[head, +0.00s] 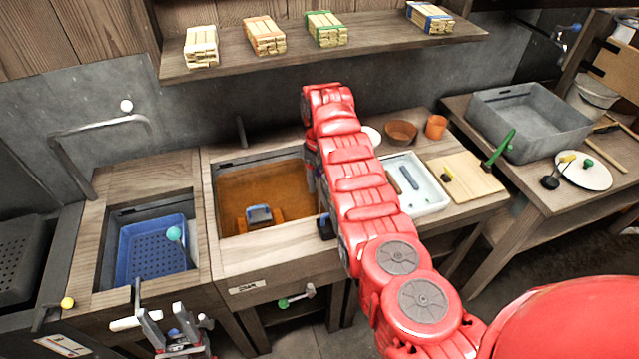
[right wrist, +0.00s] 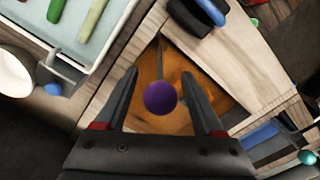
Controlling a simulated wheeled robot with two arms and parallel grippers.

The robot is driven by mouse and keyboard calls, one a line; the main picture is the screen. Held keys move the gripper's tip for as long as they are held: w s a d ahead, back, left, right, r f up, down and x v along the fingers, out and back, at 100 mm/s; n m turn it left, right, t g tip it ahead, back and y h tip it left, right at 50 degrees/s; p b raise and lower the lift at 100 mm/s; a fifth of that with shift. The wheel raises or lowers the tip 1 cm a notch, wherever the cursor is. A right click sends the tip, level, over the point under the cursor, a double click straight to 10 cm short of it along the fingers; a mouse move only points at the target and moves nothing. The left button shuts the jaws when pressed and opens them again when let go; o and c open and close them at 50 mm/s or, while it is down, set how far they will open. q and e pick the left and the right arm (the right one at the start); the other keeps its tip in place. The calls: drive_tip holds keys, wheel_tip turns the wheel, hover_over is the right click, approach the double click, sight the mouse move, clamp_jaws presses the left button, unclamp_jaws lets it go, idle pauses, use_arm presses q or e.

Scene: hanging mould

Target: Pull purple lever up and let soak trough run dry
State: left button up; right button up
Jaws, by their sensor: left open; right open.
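The soak trough (head: 207,190) is a sink in the wooden counter, labelled "SOAK" on its front. It holds brown-orange liquid (head: 275,185) and a small blue-topped object (head: 259,215). In the right wrist view the purple lever's round knob (right wrist: 160,98) sits on a thin rod, with the liquid behind it. My right gripper (right wrist: 160,76) is open, its fingers on either side of the knob with visible gaps. In the head view my red right arm hides the lever and that gripper. My left gripper (head: 178,338) is open at the bottom left, away from the trough.
A blue perforated basket (head: 150,262) sits in the left sink, with a teal ball-ended rod (head: 174,234). A white tray (head: 430,200) and cutting board (head: 480,180) lie right of my arm. A shelf (head: 360,47) holds wood bundles above.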

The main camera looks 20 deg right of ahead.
wheel_tip(320, 180, up, 11)
drive_tip(key=shift+r+b, duration=0.1)
drive_tip(key=shift+b, duration=0.95)
drive_tip(key=shift+r, duration=0.65)
wheel_tip(320, 180, up, 3)
drive_tip(key=p, duration=0.3)
drive_tip(key=shift+f, duration=0.15)
drive_tip(key=shift+f, duration=0.1)
